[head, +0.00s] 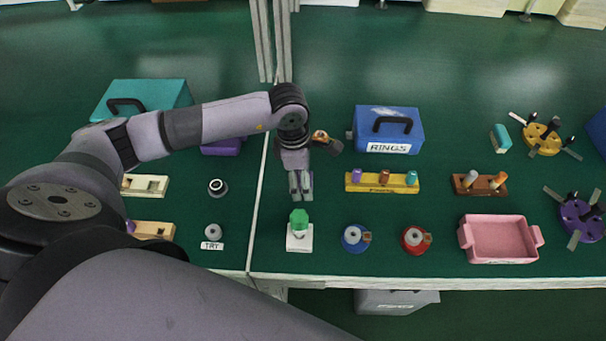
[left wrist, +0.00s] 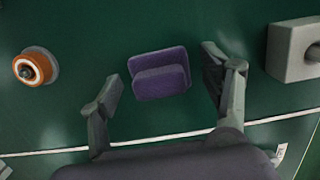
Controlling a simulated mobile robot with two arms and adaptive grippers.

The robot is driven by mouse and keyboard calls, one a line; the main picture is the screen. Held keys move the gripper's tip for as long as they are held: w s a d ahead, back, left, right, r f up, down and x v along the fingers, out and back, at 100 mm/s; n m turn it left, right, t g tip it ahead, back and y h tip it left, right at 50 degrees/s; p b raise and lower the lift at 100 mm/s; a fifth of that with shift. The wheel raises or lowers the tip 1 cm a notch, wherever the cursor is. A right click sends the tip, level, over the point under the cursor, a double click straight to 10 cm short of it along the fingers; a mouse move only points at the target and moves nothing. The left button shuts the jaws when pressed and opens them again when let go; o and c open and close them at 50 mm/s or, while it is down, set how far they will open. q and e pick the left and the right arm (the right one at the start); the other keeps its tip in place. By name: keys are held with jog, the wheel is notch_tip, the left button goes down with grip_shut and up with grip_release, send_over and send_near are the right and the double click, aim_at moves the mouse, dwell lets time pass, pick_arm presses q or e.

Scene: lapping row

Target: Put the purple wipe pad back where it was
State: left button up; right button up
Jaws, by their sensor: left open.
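The purple wipe pad (left wrist: 159,73) shows in the left wrist view, a flat purple base with a smaller raised block on top. It lies on the green table between the spread fingers of my left gripper (left wrist: 168,88), with a visible gap on each side. In the head view my left gripper (head: 300,186) points down, just right of the pale table seam, and hides the pad. It is open and holds nothing. My right gripper is in neither view.
A white block with a green hexagonal piece (head: 299,222) stands just in front of my gripper. An orange-topped round item (head: 320,137) is behind it. To the right are a blue RINGS box (head: 388,130), a yellow peg rack (head: 381,187) and a pink tray (head: 498,257).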

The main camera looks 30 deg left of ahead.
pick_arm(q)
jog(key=shift+r+p, duration=0.3)
jog(key=shift+p, duration=0.05)
jog(key=shift+a+r, duration=0.1)
jog(key=shift+r, duration=0.25)
notch_tip(320, 180, up, 11)
jog(key=a+b, duration=0.1)
jog(key=shift+s+b, duration=0.3)
jog(key=shift+b, duration=0.1)
jog(key=shift+a, duration=0.1)
